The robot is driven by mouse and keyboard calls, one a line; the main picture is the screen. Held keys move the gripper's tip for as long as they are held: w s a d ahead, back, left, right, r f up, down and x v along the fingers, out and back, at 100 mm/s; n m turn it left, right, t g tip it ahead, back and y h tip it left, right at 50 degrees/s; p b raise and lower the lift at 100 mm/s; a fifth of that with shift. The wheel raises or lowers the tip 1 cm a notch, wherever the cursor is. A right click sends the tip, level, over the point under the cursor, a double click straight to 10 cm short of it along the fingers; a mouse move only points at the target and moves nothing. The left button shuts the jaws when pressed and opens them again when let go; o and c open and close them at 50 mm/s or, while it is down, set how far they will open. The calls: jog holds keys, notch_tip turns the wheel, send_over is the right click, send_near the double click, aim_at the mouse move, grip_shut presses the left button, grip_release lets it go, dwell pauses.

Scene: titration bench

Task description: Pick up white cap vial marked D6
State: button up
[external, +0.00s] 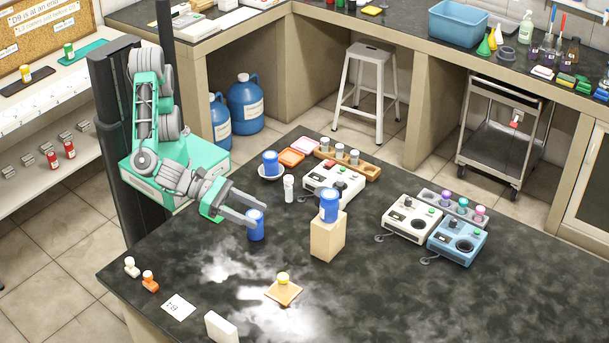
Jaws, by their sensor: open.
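A small vial with a white cap (289,188) stands upright on the dark table, left of a white instrument. Another small white-topped item (131,267) is at the table's left edge. No D6 mark is readable on either. My gripper (257,219) is open, its fingers reaching down to the right at a blue container (256,229) on the table. The fingers overlap the container's upper part; I cannot tell whether they touch it. The upright white-capped vial is behind and to the right of my gripper.
A blue container (329,206) stands on a wooden block (327,238), and another (270,163) sits in a white dish. A wooden rack (368,171) holds several vials behind the white instrument (332,184). A yellow-topped item (283,278) sits on a tan pad. The front right table is clear.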

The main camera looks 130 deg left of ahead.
jog(key=s+a+f+n+y+b, duration=0.1)
jog(key=s+a+n+y+b, duration=0.3)
jog(key=a, duration=0.7)
jog(key=s+a+f+y+b, duration=0.1)
jog(key=s+a+y+b, duration=0.1)
jog(key=s+a+b, duration=0.6)
jog(key=shift+t, duration=0.3)
jog(key=f+p, duration=0.1)
jog(key=f, duration=0.1)
jog(key=w+a+f+p, duration=0.1)
jog(key=f, duration=0.1)
jog(key=a+f+p, duration=0.1)
jog(key=f, duration=0.2)
jog(key=shift+w+a+p, duration=0.15)
jog(key=shift+a+p, duration=0.1)
jog(key=shift+p, duration=0.05)
jog(key=shift+w+a+f, duration=0.1)
jog(key=shift+f, duration=0.2)
send_over(299, 201)
jog(key=shift+s+r, duration=0.35)
jog(key=shift+r, duration=0.05)
jog(key=shift+w+a, duration=0.1)
jog(key=shift+w, duration=0.25)
jog(key=shift+c, duration=0.5)
grip_shut()
